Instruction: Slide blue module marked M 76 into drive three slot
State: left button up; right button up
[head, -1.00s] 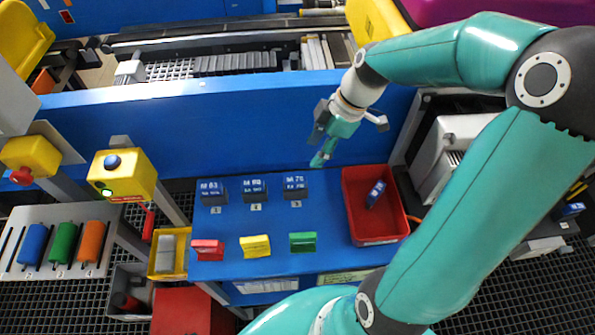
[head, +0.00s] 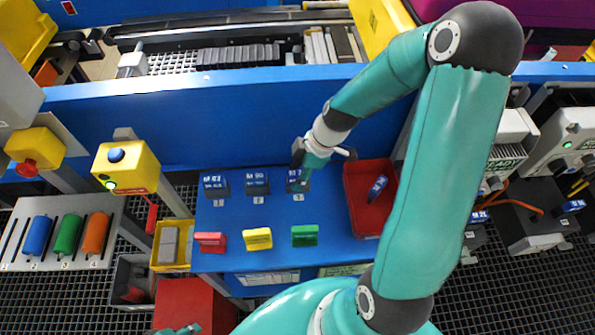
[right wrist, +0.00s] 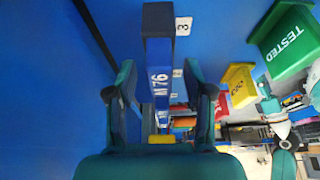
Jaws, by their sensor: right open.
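The blue module marked M 76 (head: 295,176) stands on the blue table at the spot labelled 3, partly hidden by my right gripper. Grey drive units (head: 500,150) stand at the right, partly hidden by my arm; I cannot tell which is drive three.
Two similar modules (head: 215,184) (head: 257,182) stand left of M 76. Red, yellow and green markers (head: 305,236) stand in front. A red bin (head: 360,222) holds another blue module (head: 377,188). A blue wall (head: 200,115) rises behind the table.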

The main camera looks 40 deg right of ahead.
aim_at(297, 173)
grip_shut()
jog(key=shift+r, duration=0.25)
jog(key=shift+r+p, duration=1.45)
jog(key=shift+r, duration=0.9)
jog(key=shift+r+p, duration=1)
jog(key=shift+r, duration=1)
